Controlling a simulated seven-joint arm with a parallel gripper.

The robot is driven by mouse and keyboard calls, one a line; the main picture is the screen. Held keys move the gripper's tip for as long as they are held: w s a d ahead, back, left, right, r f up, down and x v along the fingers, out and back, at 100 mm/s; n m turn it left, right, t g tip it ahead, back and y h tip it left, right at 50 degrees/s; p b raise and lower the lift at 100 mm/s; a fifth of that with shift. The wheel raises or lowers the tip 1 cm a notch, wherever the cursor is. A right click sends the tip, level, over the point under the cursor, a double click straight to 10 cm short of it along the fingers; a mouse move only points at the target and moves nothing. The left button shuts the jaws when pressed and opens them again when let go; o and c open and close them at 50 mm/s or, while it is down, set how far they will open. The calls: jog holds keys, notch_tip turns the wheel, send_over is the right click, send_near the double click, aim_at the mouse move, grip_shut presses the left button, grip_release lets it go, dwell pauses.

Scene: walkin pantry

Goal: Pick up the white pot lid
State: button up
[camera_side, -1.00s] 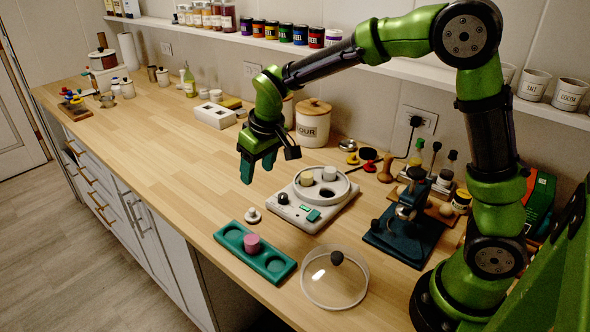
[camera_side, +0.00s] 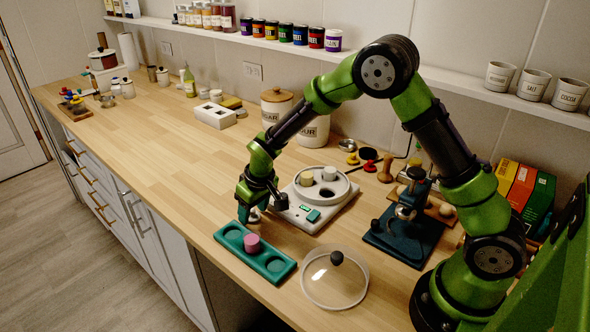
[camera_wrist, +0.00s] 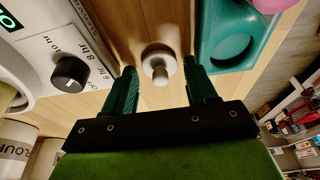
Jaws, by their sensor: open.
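The gripper is open and I see no finger touching the lid. In the side view my gripper (camera_side: 253,210) is low over the counter and its fingers hide most of the lid.
A teal tray (camera_side: 272,267) with round recesses holds a pink pot (camera_side: 252,243), close beside my gripper. The white appliance (camera_side: 297,217) with a dial stands on the other side. A clear lid with a black knob (camera_side: 337,257) lies nearer the front.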

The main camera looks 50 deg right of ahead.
jog(key=shift+w+f, duration=0.1)
jog(key=shift+f, duration=0.1)
jog(key=c, duration=0.8)
